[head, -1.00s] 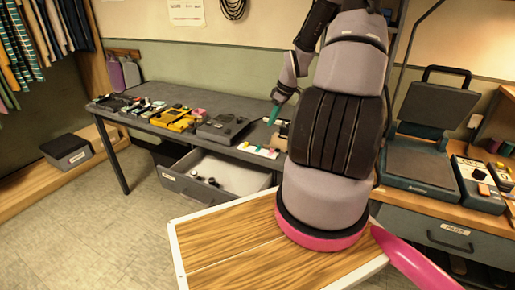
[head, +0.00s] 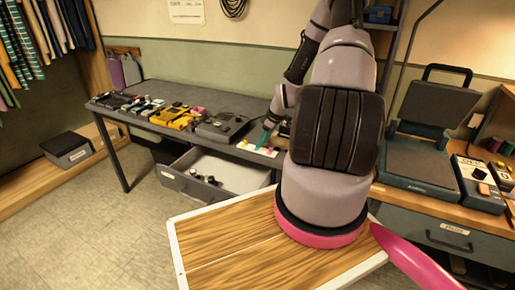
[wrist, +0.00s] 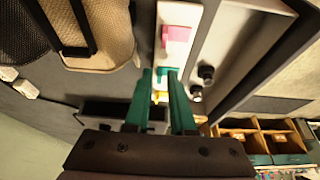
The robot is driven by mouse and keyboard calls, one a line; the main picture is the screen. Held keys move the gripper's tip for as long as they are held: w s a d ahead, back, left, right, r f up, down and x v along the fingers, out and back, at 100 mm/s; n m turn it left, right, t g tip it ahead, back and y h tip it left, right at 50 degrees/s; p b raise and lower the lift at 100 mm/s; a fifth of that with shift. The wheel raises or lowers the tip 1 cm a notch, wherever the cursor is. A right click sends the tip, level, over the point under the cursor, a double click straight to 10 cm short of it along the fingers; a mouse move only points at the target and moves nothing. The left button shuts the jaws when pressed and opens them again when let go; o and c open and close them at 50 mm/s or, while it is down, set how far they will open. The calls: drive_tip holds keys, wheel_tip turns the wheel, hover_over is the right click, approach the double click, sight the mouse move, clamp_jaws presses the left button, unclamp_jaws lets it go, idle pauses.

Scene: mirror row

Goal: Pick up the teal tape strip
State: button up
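A white card (head: 250,148) with coloured tape strips lies at the front right of the dark workbench. It also shows in the wrist view with a pink strip (wrist: 176,38) above a teal strip (wrist: 162,75) and a bit of yellow. My gripper (head: 266,136) has green fingers and points down at the card. In the wrist view the fingertips (wrist: 160,78) are apart, one on each side of the teal strip. The teal strip blends with the fingers in colour, so contact cannot be told.
An open drawer (head: 180,186) with small dark items hangs below the bench (head: 180,92). A grey device (head: 222,126) and yellow items (head: 178,119) stand left of the card. In the wrist view a tan woven item (wrist: 100,35) lies left of the card. A heat press (head: 428,130) stands at right.

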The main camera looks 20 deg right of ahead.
drive_tip(key=shift+w+a+f, duration=0.15)
drive_tip(key=shift+f, duration=0.35)
clamp_jaws()
drive_tip(key=shift+r, duration=0.15)
